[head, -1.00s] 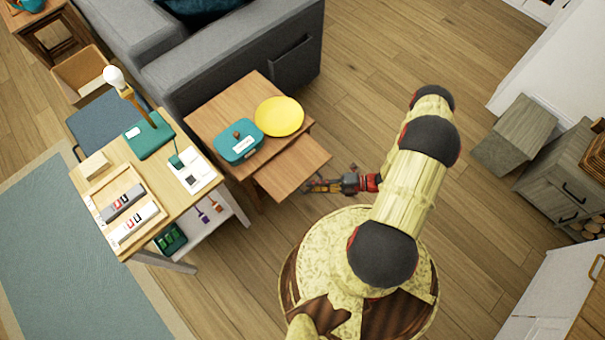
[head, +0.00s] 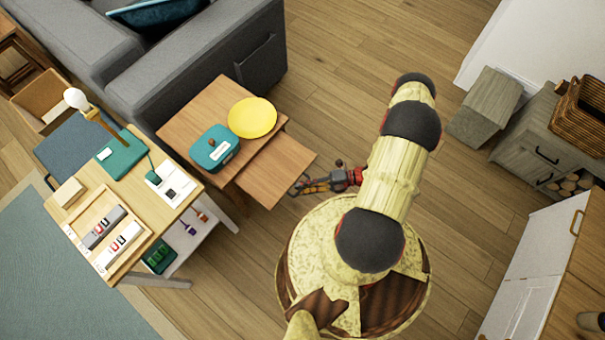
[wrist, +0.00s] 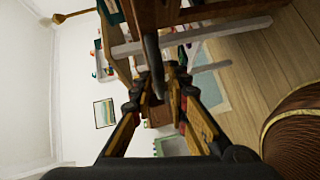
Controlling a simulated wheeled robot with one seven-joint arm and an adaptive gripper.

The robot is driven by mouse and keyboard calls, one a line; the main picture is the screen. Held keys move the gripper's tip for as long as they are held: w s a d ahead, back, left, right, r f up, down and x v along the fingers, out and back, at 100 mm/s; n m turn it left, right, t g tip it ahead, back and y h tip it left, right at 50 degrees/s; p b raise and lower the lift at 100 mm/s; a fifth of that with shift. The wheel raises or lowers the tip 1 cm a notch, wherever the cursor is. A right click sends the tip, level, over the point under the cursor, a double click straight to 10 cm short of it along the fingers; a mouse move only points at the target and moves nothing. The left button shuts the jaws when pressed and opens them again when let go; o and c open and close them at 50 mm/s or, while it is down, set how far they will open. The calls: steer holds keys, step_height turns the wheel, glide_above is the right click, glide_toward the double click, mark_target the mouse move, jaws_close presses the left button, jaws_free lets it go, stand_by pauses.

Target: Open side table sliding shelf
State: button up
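The wooden side table (head: 190,112) stands beside the grey sofa. Its sliding shelf (head: 272,172) sticks out from under the top, toward my base, so it is partly open. My gripper (head: 298,187) is at the shelf's outer edge in the head view. The rear part of the shelf is hidden under the top.
A teal box (head: 214,149) and a yellow plate (head: 252,118) sit on the side table. A cluttered desk (head: 192,205) stands at its left. The grey sofa (head: 190,70) is behind. Wooden floor (head: 370,45) is free at upper right, before the grey cabinet (head: 540,150).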

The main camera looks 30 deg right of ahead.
steer(key=shift+d, duration=0.1)
steer(key=v, duration=1.2)
stand_by(0.4)
